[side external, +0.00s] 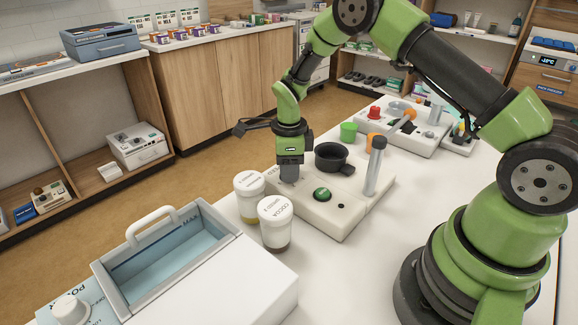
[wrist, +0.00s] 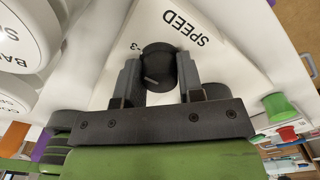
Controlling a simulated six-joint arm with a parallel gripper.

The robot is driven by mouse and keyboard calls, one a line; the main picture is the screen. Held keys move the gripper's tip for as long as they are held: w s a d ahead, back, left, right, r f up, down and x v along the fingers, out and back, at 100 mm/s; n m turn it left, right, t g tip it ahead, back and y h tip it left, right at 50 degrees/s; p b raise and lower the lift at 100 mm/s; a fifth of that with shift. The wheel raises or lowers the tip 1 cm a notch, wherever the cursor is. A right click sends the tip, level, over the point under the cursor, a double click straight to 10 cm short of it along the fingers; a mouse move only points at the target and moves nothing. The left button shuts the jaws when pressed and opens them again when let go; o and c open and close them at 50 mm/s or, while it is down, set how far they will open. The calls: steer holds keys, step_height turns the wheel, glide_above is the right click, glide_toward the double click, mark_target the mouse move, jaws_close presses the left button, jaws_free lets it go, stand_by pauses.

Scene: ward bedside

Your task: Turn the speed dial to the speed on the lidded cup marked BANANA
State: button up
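The black speed dial (wrist: 158,68) sits on the white base (wrist: 215,62) beside the printed word SPEED, with a 3 partly showing at its left. My gripper (wrist: 159,78) points down with one finger on each side of the dial, close against it. In the side view my gripper (side external: 289,176) is low over the base (side external: 335,222) and hides the dial. The lidded cup marked BANANA (wrist: 22,35) is cut off in the wrist view; its speed number is out of frame. It stands behind the COCOA cup (side external: 276,222) in the side view (side external: 248,196).
The base carries a green button (side external: 322,194), a black round holder (side external: 334,158) and a grey post (side external: 375,166). A white bin with a handle (side external: 152,226) stands front left. A green cup (side external: 348,131) and another device (side external: 405,130) are behind.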

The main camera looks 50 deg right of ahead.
steer(key=o, duration=0.4)
steer(key=shift+r, duration=0.15)
step_height(320, 180, up, 10)
steer(key=shift+f, duration=0.15)
steer(key=s+a+r+n+t, duration=0.3)
steer(key=s+r+n, duration=0.6)
steer(key=r, duration=0.5)
steer(key=s+a+n+t, duration=0.1)
steer(key=s+n, duration=0.3)
steer(key=s+a+r+n+t+y, duration=0.1)
steer(key=s+n, duration=0.4)
steer(key=s+a+r+n+t+y, duration=0.1)
steer(key=s+n+t, duration=0.1)
steer(key=s+n, duration=0.2)
steer(key=shift+s+a+r+n, duration=0.1)
steer(key=shift+s+r+n, duration=0.1)
steer(key=shift+s+n, duration=0.25)
